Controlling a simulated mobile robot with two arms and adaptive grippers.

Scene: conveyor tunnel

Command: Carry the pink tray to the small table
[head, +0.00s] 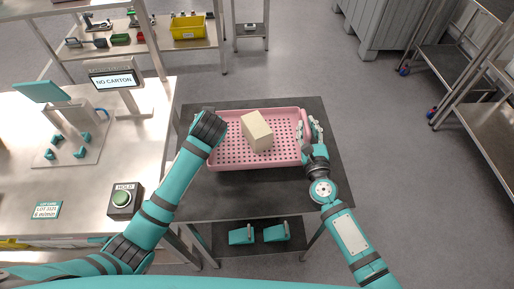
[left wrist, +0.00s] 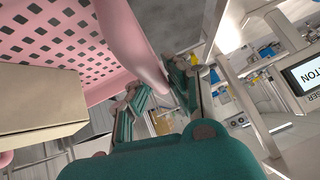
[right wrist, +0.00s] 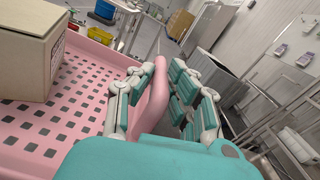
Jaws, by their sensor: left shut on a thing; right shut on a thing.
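The pink tray (head: 225,155) is a shallow, perforated tray with raised end handles. It is level over the dark-topped small table (head: 265,195); I cannot tell whether it touches the top. A beige carton (head: 257,133) sits inside it, near the middle. My right gripper (head: 308,130) is shut on the tray's right handle, which shows between its fingers in the right wrist view (right wrist: 160,85). My left gripper (left wrist: 160,80) is shut on the tray's left handle in the left wrist view. In the head view my own left wrist hides most of those fingers.
A workbench (head: 85,190) on the left carries a "NO CARTON" display (head: 113,79) and a HOLD button box (head: 124,201). Teal items (head: 275,232) lie on the table's lower shelf. A shelf with a yellow bin (head: 188,27) stands behind; metal carts (head: 492,125) stand right. Floor between is clear.

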